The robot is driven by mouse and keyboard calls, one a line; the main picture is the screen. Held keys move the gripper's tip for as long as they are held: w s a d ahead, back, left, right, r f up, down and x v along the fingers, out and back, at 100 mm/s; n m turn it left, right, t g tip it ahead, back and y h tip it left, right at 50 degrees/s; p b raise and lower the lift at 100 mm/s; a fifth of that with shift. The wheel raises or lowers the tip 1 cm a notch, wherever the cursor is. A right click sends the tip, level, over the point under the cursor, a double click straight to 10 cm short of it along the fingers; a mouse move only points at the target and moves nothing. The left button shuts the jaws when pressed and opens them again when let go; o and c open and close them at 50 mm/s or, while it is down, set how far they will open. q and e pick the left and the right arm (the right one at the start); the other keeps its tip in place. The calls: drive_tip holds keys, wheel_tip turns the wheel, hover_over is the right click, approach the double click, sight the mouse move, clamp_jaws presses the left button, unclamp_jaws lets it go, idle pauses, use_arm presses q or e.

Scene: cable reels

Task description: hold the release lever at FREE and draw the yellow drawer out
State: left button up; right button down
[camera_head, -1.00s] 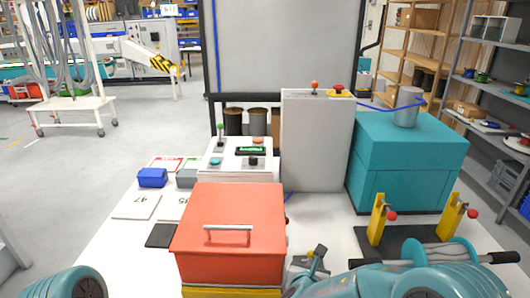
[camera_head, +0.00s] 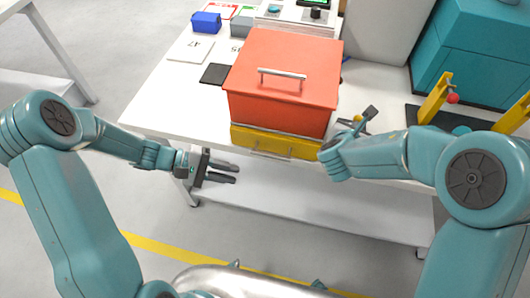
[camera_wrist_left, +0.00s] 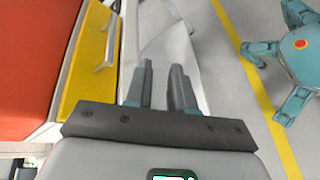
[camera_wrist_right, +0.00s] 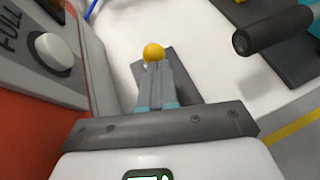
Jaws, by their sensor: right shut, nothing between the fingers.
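The yellow drawer (camera_head: 300,147) sits under the orange box (camera_head: 285,80), with a pale bar handle (camera_head: 268,153) on its front. No clear gap shows around it. The drawer front (camera_wrist_left: 85,60) and its handle (camera_wrist_left: 107,45) also show in the left wrist view. My left gripper (camera_head: 236,174) is open and empty, below and left of the drawer front, its fingers (camera_wrist_left: 167,85) apart from the handle. My right gripper (camera_wrist_right: 157,68) is shut and empty beside the box. A yellow ball knob (camera_wrist_right: 153,51), likely the release lever's, shows at its fingertips; contact is unclear. FREE cannot be read.
A white knob (camera_wrist_right: 54,51) and FULL lettering are on the orange box's side. Yellow posts (camera_head: 434,98) on a dark base and a teal cabinet (camera_head: 470,50) stand to the right. Clear floor (camera_head: 255,225) lies in front of the table.

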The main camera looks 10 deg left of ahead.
sight(265, 154)
use_arm(q)
wheel_tip(265, 154, up, 5)
drive_tip(key=w+a+t+h, duration=0.1)
drive_tip(key=w+a+t, duration=0.1)
drive_tip(key=w, duration=0.1)
drive_tip(key=x, duration=1.1)
drive_tip(key=shift+w+d, duration=0.1)
drive_tip(key=shift+d, duration=0.2)
clamp_jaws()
